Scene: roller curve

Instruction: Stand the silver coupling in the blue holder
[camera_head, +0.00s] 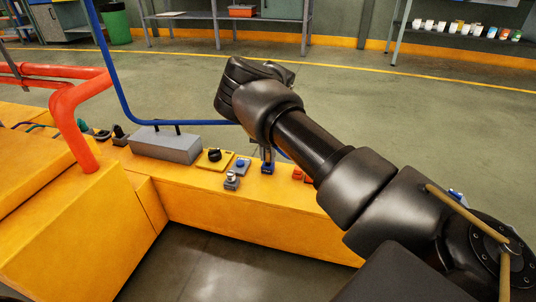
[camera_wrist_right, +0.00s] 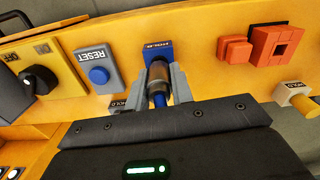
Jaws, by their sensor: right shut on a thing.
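The blue holder (camera_wrist_right: 158,48) with a label is directly behind the coupling in the wrist view. In the head view the holder (camera_head: 267,168) sits on the yellow ledge, just under my right gripper (camera_head: 267,152). The coupling is too small there to judge its seating. My left gripper is not in view.
Left of the holder are a blue RESET button (camera_wrist_right: 98,75), a black knob on a yellow plate (camera_wrist_right: 40,78) and a grey block with a silver top (camera_head: 232,181). Right of it are orange blocks (camera_wrist_right: 272,46). A long grey box (camera_head: 165,145) stands farther left.

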